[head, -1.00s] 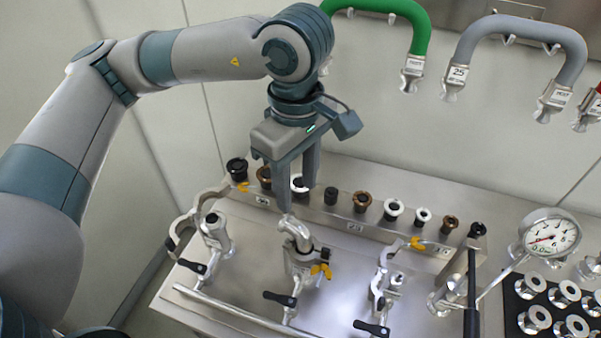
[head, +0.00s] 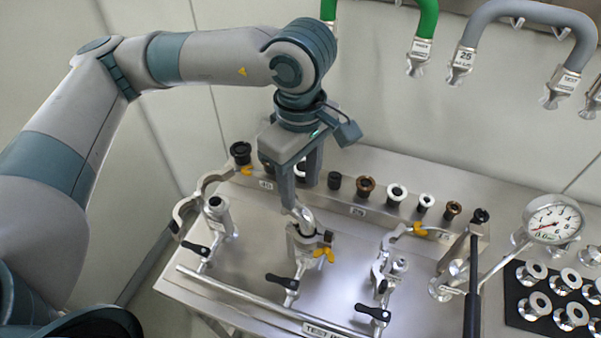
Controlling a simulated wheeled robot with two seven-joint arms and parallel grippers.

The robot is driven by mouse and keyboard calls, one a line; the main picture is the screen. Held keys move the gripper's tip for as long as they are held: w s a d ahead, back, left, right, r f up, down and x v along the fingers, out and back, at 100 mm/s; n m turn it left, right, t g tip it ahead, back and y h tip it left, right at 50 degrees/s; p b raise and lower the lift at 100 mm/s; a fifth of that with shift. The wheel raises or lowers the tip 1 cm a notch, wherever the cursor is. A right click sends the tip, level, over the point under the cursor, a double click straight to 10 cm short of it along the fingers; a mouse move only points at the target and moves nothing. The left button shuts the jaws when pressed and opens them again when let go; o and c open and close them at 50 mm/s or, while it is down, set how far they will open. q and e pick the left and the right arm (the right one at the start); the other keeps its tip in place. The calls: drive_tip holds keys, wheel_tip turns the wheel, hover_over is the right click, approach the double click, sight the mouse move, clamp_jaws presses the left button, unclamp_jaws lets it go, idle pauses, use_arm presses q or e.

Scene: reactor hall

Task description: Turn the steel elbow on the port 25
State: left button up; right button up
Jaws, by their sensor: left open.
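The steel elbow (head: 305,217) stands on the middle port of the bench, held at its base by a clamp (head: 311,240) with a yellow wing nut (head: 323,254). My left gripper (head: 300,194) points down over the elbow, open, its fingertips close to the elbow's top. The near finger hides part of the elbow's upper end. I cannot tell whether the fingers touch it. My right gripper is not in the head view.
Open clamps hang at the left port (head: 216,208) and right port (head: 396,266). A rail (head: 336,200) with several fittings runs behind. A pressure gauge (head: 554,220) and a black tray (head: 516,306) of flanges stand at right. Hoses, one a grey hose (head: 545,14), hang on the wall.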

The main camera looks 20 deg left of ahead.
sight(299, 209)
use_arm(q)
drive_tip(key=shift+f, duration=0.8)
drive_tip(key=shift+f+b, duration=0.75)
wheel_tip(299, 209, down, 4)
drive_tip(key=b, duration=0.5)
drive_tip(key=shift+r, duration=0.1)
drive_tip(key=shift+c, duration=0.3)
drive_tip(key=c, duration=0.8)
drive_tip(key=shift+s+n+b, duration=0.15)
drive_tip(key=shift+n+b, duration=0.55)
drive_tip(key=shift+n, duration=0.7)
